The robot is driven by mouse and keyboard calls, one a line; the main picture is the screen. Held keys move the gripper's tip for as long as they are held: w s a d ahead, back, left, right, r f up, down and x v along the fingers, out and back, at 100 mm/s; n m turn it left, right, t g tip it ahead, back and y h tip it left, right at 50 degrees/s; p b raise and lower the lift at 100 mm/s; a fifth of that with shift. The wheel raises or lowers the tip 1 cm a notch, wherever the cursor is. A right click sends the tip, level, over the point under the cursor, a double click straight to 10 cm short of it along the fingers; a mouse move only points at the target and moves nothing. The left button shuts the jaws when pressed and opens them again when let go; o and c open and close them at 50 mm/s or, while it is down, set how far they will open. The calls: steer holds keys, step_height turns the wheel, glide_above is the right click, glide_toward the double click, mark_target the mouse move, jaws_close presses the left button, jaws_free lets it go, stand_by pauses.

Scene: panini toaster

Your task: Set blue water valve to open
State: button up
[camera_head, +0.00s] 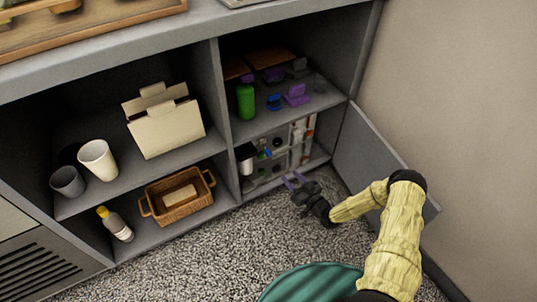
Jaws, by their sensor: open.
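A small blue part (265,154) shows on the back of that compartment, among dark round parts, and may be the blue water valve. It is too small to tell which way it is set. My gripper is below and to the right of it, apart from it. Another blue item (275,102) lies on the shelf above, beside a green bottle (246,100) and a purple item (297,95).
The left compartments hold a cream box (163,128), a white cup (98,160), a grey cup (67,181), a wicker basket (180,208) and a yellow-capped bottle (115,224). Bare carpet (200,260) lies in front.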

mark_target(271, 156)
steer(key=b+x, duration=0.6)
steer(key=x, duration=0.9)
steer(key=shift+w+f, duration=0.1)
steer(key=shift+w+a, duration=0.3)
jaws_close()
